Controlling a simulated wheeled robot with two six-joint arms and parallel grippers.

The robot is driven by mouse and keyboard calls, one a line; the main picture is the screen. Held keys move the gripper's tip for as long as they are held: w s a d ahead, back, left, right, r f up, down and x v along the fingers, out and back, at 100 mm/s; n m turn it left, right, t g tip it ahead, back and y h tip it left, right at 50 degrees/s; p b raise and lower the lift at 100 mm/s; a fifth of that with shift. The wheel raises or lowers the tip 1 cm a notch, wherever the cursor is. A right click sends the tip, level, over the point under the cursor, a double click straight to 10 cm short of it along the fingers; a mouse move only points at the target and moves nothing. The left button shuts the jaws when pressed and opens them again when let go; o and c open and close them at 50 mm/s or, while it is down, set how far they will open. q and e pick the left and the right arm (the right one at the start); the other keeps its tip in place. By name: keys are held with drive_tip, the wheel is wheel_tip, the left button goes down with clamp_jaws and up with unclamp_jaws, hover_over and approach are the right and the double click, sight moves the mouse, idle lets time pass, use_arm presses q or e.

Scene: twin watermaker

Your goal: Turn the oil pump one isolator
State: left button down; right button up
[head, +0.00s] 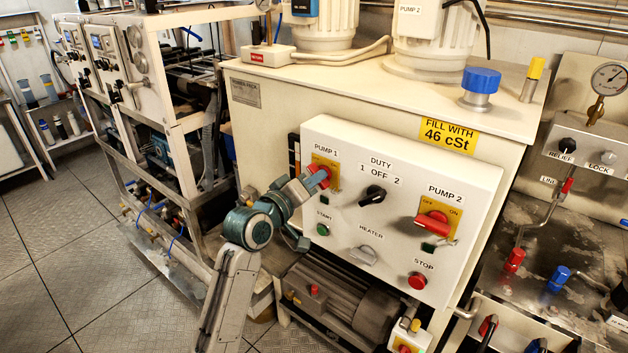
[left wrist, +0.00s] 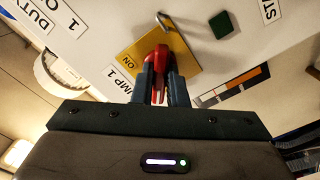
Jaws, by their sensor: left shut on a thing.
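The pump one isolator (head: 318,178) is a red rotary handle on a yellow plate under the "PUMP 1" label on the white control panel (head: 450,270). In the head view my left gripper (head: 312,184) comes in from the lower left and covers part of the handle. In the left wrist view the red handle (left wrist: 158,62) sits between the two dark fingers of the left gripper (left wrist: 157,85), which are shut on it. "ON" shows on the yellow plate (left wrist: 185,55). "OFF" is not readable there. My right gripper is not in view.
The panel also carries the black duty switch (head: 373,195), the grey heater knob (head: 363,256), the red stop button (head: 417,281) and the red pump two isolator (head: 432,223). A motor (head: 345,295) sits below the panel. Open floor (head: 60,240) lies at the left.

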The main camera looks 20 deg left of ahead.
use_arm(q)
drive_tip(key=m+b, duration=0.2)
drive_tip(key=m, duration=0.7)
drive_tip(key=shift+f+m, duration=0.15)
drive_tip(key=shift+m, duration=0.25)
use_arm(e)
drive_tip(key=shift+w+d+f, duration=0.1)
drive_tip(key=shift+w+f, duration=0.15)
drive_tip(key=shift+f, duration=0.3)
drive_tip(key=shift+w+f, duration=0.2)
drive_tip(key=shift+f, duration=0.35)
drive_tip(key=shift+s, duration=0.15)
use_arm(q)
drive_tip(key=c, duration=1.4)
unclamp_jaws()
drive_tip(key=shift+c, duration=0.2)
